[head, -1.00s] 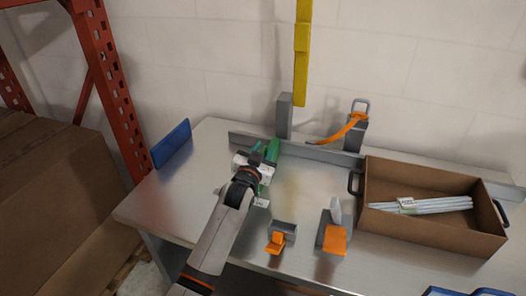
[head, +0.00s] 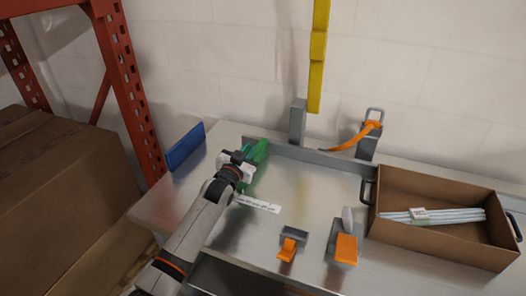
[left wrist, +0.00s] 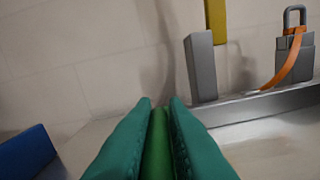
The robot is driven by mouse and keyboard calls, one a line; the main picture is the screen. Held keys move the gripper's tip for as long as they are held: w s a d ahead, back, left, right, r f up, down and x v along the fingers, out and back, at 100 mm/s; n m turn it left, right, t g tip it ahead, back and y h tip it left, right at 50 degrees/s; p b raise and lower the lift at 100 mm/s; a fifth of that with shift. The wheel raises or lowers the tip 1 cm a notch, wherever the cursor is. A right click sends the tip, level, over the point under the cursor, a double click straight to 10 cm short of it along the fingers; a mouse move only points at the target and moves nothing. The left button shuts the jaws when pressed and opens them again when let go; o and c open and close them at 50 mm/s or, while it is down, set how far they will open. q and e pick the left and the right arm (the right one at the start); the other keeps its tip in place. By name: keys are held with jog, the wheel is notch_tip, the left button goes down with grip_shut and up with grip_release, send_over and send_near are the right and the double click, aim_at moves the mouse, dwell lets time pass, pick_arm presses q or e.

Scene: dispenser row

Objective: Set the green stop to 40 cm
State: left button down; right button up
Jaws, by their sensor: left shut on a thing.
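The green stop (head: 260,153) stands at the left end of the grey rail (head: 310,156) along the back of the metal table. My left gripper (head: 248,160) is at the stop and shut on it. In the left wrist view the green stop (left wrist: 157,143) lies between the two teal fingers of my left gripper (left wrist: 158,120). A white printed scale strip (head: 257,204) lies on the table in front of the gripper; its marks are too small to read. My arm hides part of the table and perhaps part of the strip. My right gripper is not in view.
A blue panel (head: 185,147) stands at the table's left edge. A grey post (head: 298,121), a yellow bar (head: 318,60) and an orange lever (head: 352,138) are at the back. Two orange-and-grey fixtures, one here (head: 288,249), stand in front. A brown box (head: 440,240) with white sticks is at right.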

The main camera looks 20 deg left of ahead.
pick_arm(q)
jog(key=shift+a+r, duration=0.15)
jog(key=shift+a, duration=0.55)
jog(key=c, duration=1.9)
grip_release()
jog(key=o, duration=0.3)
jog(key=shift+a, duration=0.1)
jog(key=shift+o, duration=0.6)
jog(key=shift+a, duration=0.15)
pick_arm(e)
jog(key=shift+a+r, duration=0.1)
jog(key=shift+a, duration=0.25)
pick_arm(q)
jog(key=shift+s+d, duration=0.1)
jog(key=shift+d, duration=0.15)
